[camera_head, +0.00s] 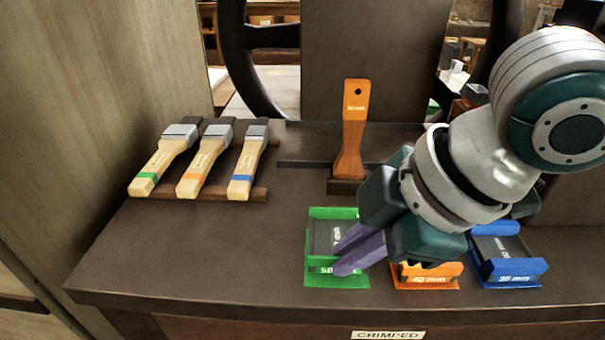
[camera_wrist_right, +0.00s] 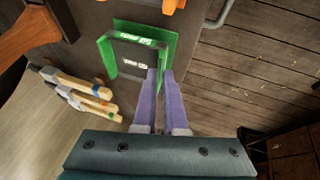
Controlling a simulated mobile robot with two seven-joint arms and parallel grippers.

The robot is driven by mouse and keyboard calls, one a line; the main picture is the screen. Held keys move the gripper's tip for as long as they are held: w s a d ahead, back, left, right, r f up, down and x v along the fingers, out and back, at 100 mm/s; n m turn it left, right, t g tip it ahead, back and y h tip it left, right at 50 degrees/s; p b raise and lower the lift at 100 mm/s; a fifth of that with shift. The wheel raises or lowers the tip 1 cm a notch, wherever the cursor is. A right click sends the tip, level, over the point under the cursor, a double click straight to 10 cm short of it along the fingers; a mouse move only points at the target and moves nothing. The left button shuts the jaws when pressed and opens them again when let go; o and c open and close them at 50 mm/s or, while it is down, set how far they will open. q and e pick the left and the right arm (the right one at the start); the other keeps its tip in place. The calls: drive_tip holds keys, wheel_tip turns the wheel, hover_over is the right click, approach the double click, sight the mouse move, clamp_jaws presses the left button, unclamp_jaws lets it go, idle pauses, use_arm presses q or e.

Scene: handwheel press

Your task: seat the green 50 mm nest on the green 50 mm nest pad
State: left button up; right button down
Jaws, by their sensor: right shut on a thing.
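The green 50 mm nest (camera_head: 325,233) has a dark floor and raised green walls. It is over the flat green 50 mm nest pad (camera_head: 318,280) at the bench front. In the right wrist view the nest (camera_wrist_right: 107,57) looks a little turned and offset from the pad (camera_wrist_right: 165,42), whose green edge shows beyond it. I cannot tell whether nest and pad touch all round. My right gripper (camera_head: 346,250), with purple fingers, is shut on the nest's edge; the fingertips (camera_wrist_right: 158,76) also show in the wrist view. The right hand hides part of the nest. My left gripper is out of view.
An orange 40 mm nest (camera_head: 428,281) and a blue 30 mm nest (camera_head: 510,269) stand close to the right. Several brushes (camera_head: 205,160) lie on a rack at left. An orange-handled piece (camera_head: 353,125) stands behind. The bench is clear at front left.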

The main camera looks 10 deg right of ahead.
drive_tip(key=shift+f+b, duration=0.35)
drive_tip(key=shift+f, duration=0.4)
drive_tip(key=c, duration=0.9)
unclamp_jaws()
drive_tip(key=shift+s+d+r, duration=0.1)
drive_tip(key=shift+s+r, duration=0.05)
drive_tip(key=shift+r, duration=0.25)
drive_tip(key=p+v, duration=0.3)
drive_tip(key=v, duration=0.6)
drive_tip(key=shift+p, duration=0.3)
drive_tip(key=shift+s, duration=0.1)
